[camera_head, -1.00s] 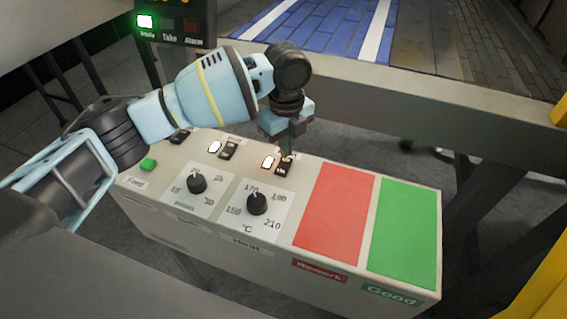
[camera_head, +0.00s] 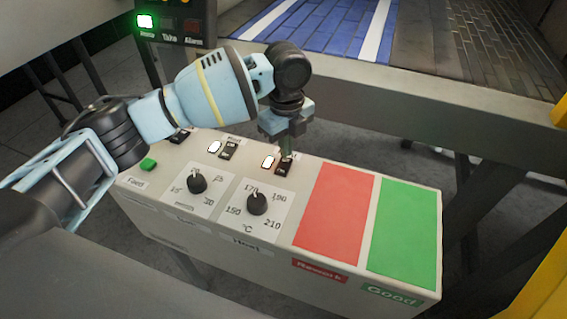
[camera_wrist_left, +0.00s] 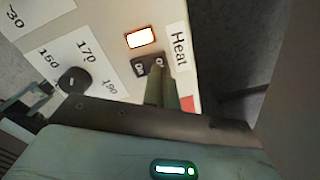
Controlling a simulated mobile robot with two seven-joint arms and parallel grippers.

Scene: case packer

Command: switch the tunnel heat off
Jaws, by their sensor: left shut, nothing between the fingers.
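The heat switch (camera_head: 284,168) is a small black rocker on the top of the control box, with a lit lamp (camera_head: 268,162) beside it. In the left wrist view the switch (camera_wrist_left: 146,67) sits by the label "Heat" (camera_wrist_left: 180,50), and its lamp (camera_wrist_left: 141,37) glows white with an orange rim. My left gripper (camera_head: 288,153) points down at the switch, shut and empty. In the left wrist view its fingertips (camera_wrist_left: 161,68) overlap the switch's end; whether they touch or press it I cannot tell. My right gripper is not in view.
The control box also carries a temperature dial (camera_head: 257,204), a second dial (camera_head: 197,184), another switch with a lit lamp (camera_head: 214,147) and a green button (camera_head: 148,164). Red (camera_head: 333,213) and green (camera_head: 404,232) panels lie to the right. A grey rail (camera_head: 420,100) runs behind.

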